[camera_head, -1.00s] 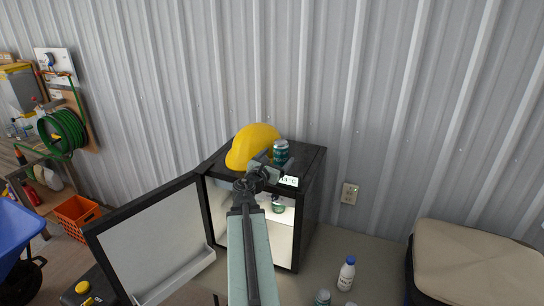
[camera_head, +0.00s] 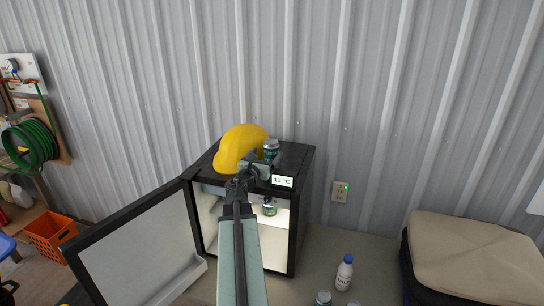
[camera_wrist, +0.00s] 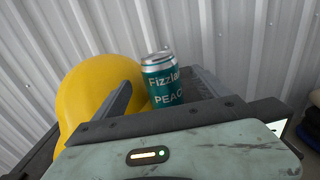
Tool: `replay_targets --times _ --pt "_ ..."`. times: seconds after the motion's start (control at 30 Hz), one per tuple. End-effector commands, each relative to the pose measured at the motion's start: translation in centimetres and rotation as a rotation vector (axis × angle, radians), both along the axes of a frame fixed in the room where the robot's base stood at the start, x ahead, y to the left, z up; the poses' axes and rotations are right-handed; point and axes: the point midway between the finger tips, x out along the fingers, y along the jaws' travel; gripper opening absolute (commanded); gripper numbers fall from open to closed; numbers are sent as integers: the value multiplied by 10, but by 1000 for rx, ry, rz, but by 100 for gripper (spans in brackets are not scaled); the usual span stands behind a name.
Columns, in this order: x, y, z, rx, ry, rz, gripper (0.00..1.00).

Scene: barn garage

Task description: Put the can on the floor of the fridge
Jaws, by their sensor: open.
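A teal can (camera_head: 271,151) with a silver top stands upright on top of the small black fridge (camera_head: 306,190). The wrist view shows this can (camera_wrist: 163,82) with "Fizzla" and "PEAC" lettering. My gripper (camera_head: 258,168) is open at the fridge's top front edge, in front of the can. In the wrist view the can shows between the spread fingers of my gripper (camera_wrist: 165,98); I cannot tell how far it is between them. The fridge door (camera_head: 135,245) is wide open to the left. Another green can (camera_head: 269,208) is inside the lit fridge, and my arm hides part of the interior.
A yellow hard hat (camera_head: 240,148) lies on the fridge just left of the can, close to my left finger (camera_wrist: 118,103). A white bottle with a blue cap (camera_head: 345,273) and another can (camera_head: 322,298) stand right of the fridge. A beige-topped case (camera_head: 470,255) is farther right.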

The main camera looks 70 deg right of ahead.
Motion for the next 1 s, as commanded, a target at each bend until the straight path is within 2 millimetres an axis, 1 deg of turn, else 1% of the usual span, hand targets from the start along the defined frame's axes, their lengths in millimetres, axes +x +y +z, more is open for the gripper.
replay_targets --times 0.03,0.2,0.3,0.47,0.5,0.57,0.6,0.67,0.7,0.77,0.8,1.0 --pt "1 -10 0 0 0 -1 85" --pt "1 -41 0 0 0 -2 85" --pt "0 -47 0 0 0 -1 85" --pt "-1 -45 0 0 0 -1 85" --pt "-1 -45 0 0 0 -1 74" --pt "-1 -45 0 0 0 -1 57" --pt "-1 -45 0 0 0 -2 46" --pt "-1 -45 0 0 -1 -2 29" --pt "-1 -45 0 0 -1 -2 18" --pt "-1 -45 0 0 -1 -2 2" --pt "-1 -45 0 0 0 -2 0" --pt "-2 -45 2 0 0 -3 0"
